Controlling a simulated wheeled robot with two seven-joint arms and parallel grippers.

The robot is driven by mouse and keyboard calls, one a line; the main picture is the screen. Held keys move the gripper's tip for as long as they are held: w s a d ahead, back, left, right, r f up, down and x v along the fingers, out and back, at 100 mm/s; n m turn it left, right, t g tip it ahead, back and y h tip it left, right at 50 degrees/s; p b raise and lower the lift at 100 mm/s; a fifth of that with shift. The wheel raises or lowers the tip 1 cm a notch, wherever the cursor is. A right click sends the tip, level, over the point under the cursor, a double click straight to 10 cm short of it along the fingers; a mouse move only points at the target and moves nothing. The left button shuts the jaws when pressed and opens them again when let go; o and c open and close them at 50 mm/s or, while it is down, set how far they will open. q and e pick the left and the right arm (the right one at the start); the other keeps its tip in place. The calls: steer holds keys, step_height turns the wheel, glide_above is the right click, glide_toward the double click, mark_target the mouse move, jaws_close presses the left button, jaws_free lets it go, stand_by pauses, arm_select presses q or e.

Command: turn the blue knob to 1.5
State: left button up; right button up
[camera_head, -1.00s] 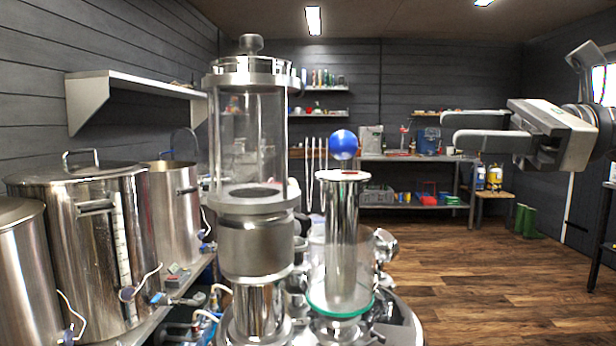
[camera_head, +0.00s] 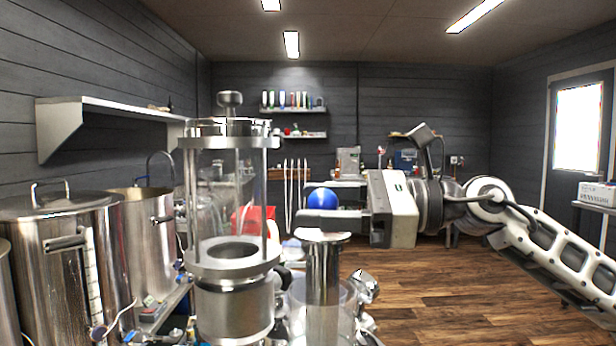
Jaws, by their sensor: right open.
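The blue knob (camera_head: 322,198) is a round blue ball above a steel cylinder (camera_head: 323,270) with a flat pale top plate, just right of the picture's middle. My right gripper (camera_head: 318,217) comes in from the right with its fingers pointing left, at the knob. The fingers overlap the lower part of the knob in the view and hide what lies under it. The gripper is open. I cannot tell whether a finger touches the knob. No scale or number for the knob shows. My left gripper is not in view.
A tall glass and steel column (camera_head: 232,210) stands close on the left of the knob. Large steel kettles (camera_head: 62,270) line the left side below a wall shelf (camera_head: 110,104). Wooden floor (camera_head: 450,285) is open on the right.

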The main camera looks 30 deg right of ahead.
steer(key=shift+w+a+r+p, duration=0.2)
steer(key=shift+w+a+p, duration=0.25)
steer(key=shift+a+p, duration=0.15)
steer(key=shift+w+a+f, duration=0.15)
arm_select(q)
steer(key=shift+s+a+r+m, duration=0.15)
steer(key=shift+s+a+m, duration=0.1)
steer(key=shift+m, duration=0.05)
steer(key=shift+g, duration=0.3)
arm_select(e)
steer(key=c, duration=1)
steer(key=shift+o, duration=0.2)
arm_select(q)
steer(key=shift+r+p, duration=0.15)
steer(key=shift+p, duration=0.15)
arm_select(e)
steer(key=shift+g, duration=0.3)
